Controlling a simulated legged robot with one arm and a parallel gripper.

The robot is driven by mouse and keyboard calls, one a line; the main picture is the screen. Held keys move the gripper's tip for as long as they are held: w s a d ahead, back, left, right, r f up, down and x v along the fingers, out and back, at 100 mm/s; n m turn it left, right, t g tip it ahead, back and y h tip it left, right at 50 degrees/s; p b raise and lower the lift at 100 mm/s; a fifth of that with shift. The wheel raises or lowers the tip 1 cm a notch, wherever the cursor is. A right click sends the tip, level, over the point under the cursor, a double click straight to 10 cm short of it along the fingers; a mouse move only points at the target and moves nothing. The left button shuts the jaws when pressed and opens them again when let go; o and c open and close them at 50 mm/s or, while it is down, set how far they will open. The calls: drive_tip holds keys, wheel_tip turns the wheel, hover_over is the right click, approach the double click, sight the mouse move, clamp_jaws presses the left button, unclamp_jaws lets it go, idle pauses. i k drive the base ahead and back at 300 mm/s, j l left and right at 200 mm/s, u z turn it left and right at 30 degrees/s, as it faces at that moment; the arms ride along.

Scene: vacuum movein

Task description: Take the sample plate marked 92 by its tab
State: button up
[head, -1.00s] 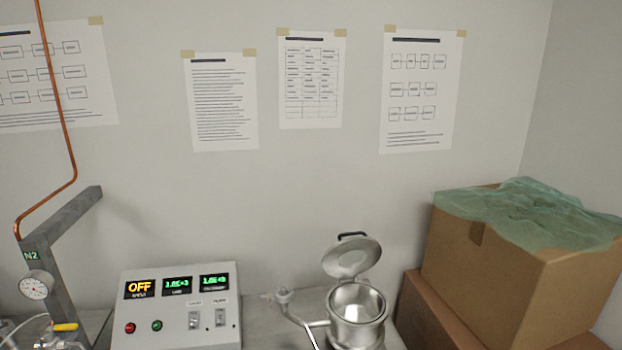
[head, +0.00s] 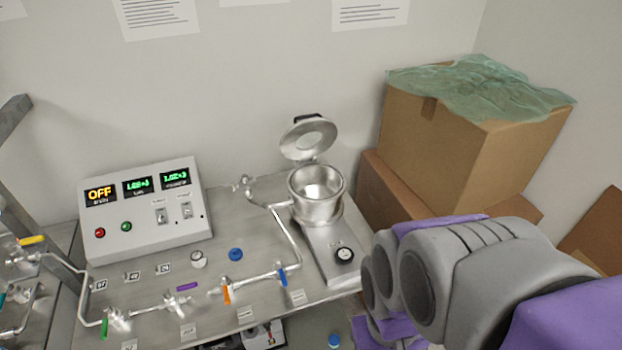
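Three small light plates with dark numbers lie in a row on the grey bench in front of the control box: a left one (head: 98,286), a middle one (head: 132,277) and a right one (head: 164,268). The numbers are too small to read surely, so I cannot tell which is 92. No tab can be made out. A thick grey and purple part of my arm fills the lower right, beyond the bench's right end. My gripper's fingers do not show.
The control box (head: 145,215) reads OFF. A steel chamber (head: 318,195) stands with its lid (head: 307,138) raised. Pipework with coloured valve handles, including an orange one (head: 226,292), runs along the bench front. Cardboard boxes (head: 455,150) stand at right. A blue cap (head: 235,254) lies on the bench.

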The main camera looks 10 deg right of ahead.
sight(133, 276)
drive_tip(key=u, duration=1.55)
drive_tip(key=i+j+z, duration=0.45)
drive_tip(key=i+j, duration=0.3)
drive_tip(key=j, duration=0.15)
